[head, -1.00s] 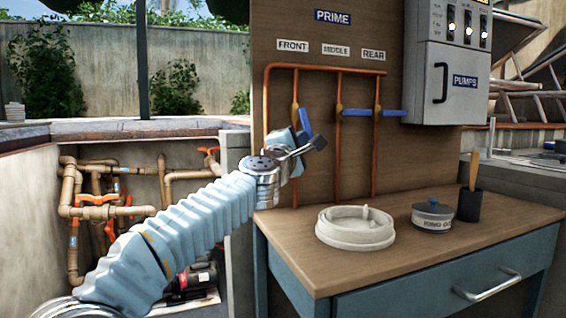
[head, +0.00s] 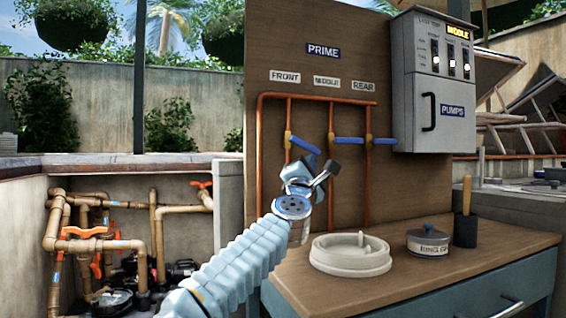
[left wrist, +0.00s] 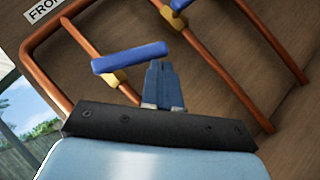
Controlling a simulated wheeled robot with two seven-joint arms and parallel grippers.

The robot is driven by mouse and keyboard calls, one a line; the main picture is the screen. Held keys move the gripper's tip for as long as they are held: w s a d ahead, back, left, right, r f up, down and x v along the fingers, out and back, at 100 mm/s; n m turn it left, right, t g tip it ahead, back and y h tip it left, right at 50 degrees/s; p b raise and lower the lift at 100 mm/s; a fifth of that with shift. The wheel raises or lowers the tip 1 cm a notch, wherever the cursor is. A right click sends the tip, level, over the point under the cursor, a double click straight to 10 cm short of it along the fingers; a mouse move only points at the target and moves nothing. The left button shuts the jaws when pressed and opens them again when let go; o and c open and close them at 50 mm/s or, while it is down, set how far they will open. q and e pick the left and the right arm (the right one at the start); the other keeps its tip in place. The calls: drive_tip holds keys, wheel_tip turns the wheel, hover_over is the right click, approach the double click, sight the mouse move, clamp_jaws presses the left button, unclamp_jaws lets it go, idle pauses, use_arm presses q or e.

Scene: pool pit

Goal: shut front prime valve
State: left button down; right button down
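The front prime valve has a blue lever (head: 305,144) on the left copper pipe, under the FRONT label (head: 284,76). The lever slants down to the right from its yellow body, between upright and level. In the left wrist view the lever (left wrist: 130,57) lies across the picture above its yellow body. My left gripper (head: 331,168) is just below the lever's free end. In the left wrist view its blue fingers (left wrist: 159,72) are together with nothing between them, the tips close under the lever's right part. I cannot tell whether they touch. My right gripper is not in view.
The middle lever (head: 347,140) and rear lever (head: 384,141) are level, close to the right. A grey PUMPS box (head: 432,85) hangs right of the pipes. A white round lid (head: 350,255), a labelled tin (head: 428,242) and a dark holder (head: 466,230) stand on the bench.

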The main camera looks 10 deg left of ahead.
use_arm(q)
drive_tip(key=shift+w+d+r+p, duration=0.25)
drive_tip(key=shift+d+r+p, duration=0.05)
drive_tip(key=shift+d+r, duration=0.1)
drive_tip(key=shift+f, duration=0.1)
drive_tip(key=b+v, duration=0.4)
drive_tip(key=v, duration=0.9)
drive_tip(key=shift+s, duration=0.4)
drive_tip(key=shift+f, duration=0.1)
